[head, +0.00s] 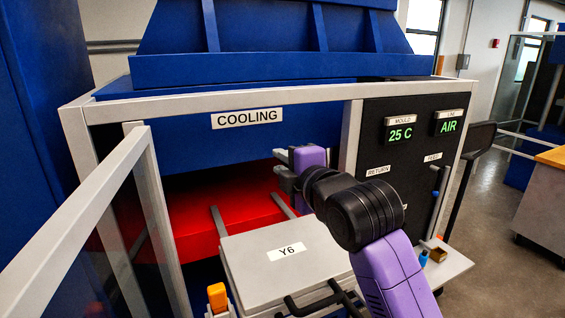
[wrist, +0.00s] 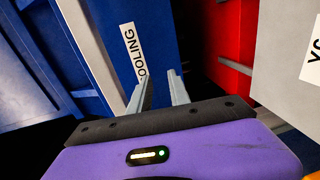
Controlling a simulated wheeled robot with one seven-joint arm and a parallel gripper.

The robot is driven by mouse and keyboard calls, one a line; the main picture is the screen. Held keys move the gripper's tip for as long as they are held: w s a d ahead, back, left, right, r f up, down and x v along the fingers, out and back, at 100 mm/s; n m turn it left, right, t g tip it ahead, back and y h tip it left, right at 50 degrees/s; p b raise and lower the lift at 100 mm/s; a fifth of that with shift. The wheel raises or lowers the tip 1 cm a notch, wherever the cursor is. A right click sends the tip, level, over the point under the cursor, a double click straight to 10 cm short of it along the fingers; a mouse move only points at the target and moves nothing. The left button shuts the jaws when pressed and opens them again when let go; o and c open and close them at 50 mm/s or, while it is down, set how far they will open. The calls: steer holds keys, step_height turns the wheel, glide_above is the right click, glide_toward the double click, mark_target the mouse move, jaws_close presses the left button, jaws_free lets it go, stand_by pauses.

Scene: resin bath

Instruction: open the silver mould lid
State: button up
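The silver mould lid (head: 268,252) is a flat grey plate labelled Y6, lying level and closed on the mould at bottom centre in the head view. A black bar handle (head: 318,297) shows at its front edge. The lid's grey side and part of its label also show at the right edge of the wrist view (wrist: 283,75). My gripper (head: 279,164) is above and behind the lid, near the cooling opening, apart from lid and handle. In the wrist view its two silver fingers (wrist: 158,82) stand apart with nothing between them.
A red slab (head: 205,215) with grey rails lies behind the mould under the COOLING sign (head: 247,118). A black panel (head: 402,150) with displays stands right. A grey frame rail (head: 75,225) crosses the left. An orange-topped part (head: 217,296) stands left of the mould.

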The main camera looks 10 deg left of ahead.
steer(key=shift+c, duration=0.4)
jaws_close()
stand_by(0.9)
steer(key=shift+o, duration=0.4)
jaws_free()
steer(key=f+b+v, duration=0.1)
steer(key=b+v, duration=0.1)
steer(key=v, duration=0.5)
steer(key=shift+s+d+r, duration=0.25)
steer(key=shift+s+r, duration=0.05)
steer(key=shift+r, duration=0.2)
steer(key=shift+o, duration=0.5)
